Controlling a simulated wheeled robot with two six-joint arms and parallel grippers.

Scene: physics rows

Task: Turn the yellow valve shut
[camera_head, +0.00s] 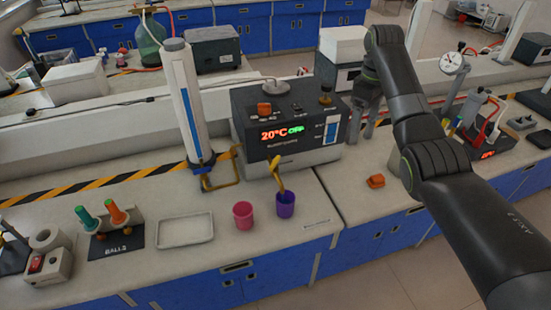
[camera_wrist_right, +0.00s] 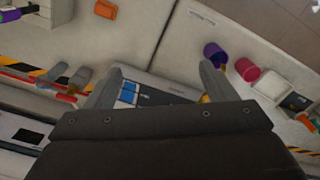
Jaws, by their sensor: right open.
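A yellow lever-like piece (camera_head: 278,176) sticks out at the front of the grey heating unit (camera_head: 245,133), above a purple cup (camera_head: 285,205). I cannot tell whether this is the valve or whether it is turned. A yellow bent pipe (camera_head: 222,184) runs from the tall white column to the unit. My right gripper (camera_head: 362,132) is open and empty, fingers down, just right of the unit and apart from the yellow piece. In the right wrist view the gripper (camera_wrist_right: 160,70) spans part of the unit's front, and a bit of yellow (camera_wrist_right: 205,98) shows by the right finger. My left gripper is out of view.
A pink cup (camera_head: 243,215) and a white tray (camera_head: 185,231) stand left of the purple cup. A tall white column (camera_head: 182,90) stands left of the unit. An orange piece (camera_head: 376,181) lies on the right bench, with clear bench around it.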

